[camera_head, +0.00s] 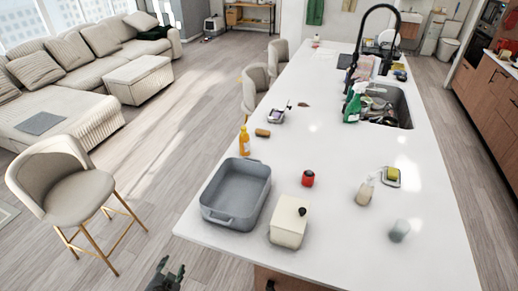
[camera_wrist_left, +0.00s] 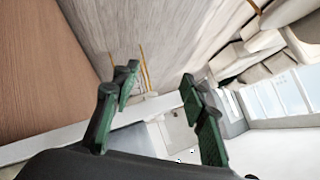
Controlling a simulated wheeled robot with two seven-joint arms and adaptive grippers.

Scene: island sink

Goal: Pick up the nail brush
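A small brown oblong thing (camera_head: 262,133) lies on the white island top, left of the middle, behind a yellow-orange bottle. It may be the nail brush, but it is too small to be sure. My left gripper (camera_head: 168,274) is low at the bottom of the head view, off the island's near left corner and well apart from the brown thing. In the left wrist view the green-padded fingers of my left gripper (camera_wrist_left: 160,100) are spread with nothing between them. The nail brush cannot be made out in the wrist view. My right gripper is not seen.
A grey basin (camera_head: 237,194) and a cream box (camera_head: 289,221) stand near the island's front edge. A yellow-orange bottle (camera_head: 244,141), a red jar (camera_head: 308,178) and a soap bottle (camera_head: 365,192) stand nearby. The sink (camera_head: 402,106) is farther back. A bar stool (camera_head: 70,185) stands left.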

